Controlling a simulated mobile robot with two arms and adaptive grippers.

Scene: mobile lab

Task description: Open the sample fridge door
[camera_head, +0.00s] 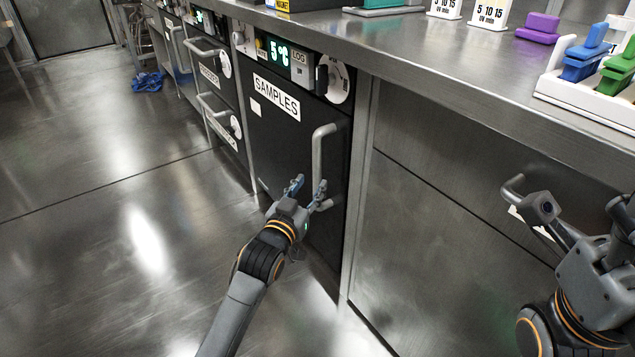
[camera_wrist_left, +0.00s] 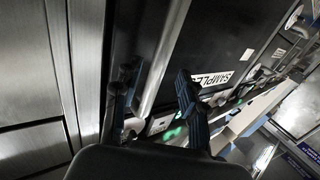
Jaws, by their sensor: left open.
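The sample fridge door (camera_head: 275,135) is a dark panel with a white SAMPLES label, and it looks shut. Its upright bar handle (camera_head: 318,150) is on the door's right side. My left gripper (camera_head: 308,188) is open at the lower part of this handle, with a finger on either side of it. In the left wrist view the handle (camera_wrist_left: 166,60) runs between the two spread fingers (camera_wrist_left: 155,95). I cannot tell whether either finger touches it. My right gripper (camera_head: 615,240) is at the right edge, partly cut off, and its fingers do not show clearly.
Above the door is a panel with a green 5°C display (camera_head: 279,53) and a round dial (camera_head: 337,80). The steel counter (camera_head: 440,60) overhangs the fronts. More labelled units (camera_head: 210,75) stand to the left. The floor (camera_head: 110,210) before the door is clear. Blue cloth-like material (camera_head: 148,82) lies farther back.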

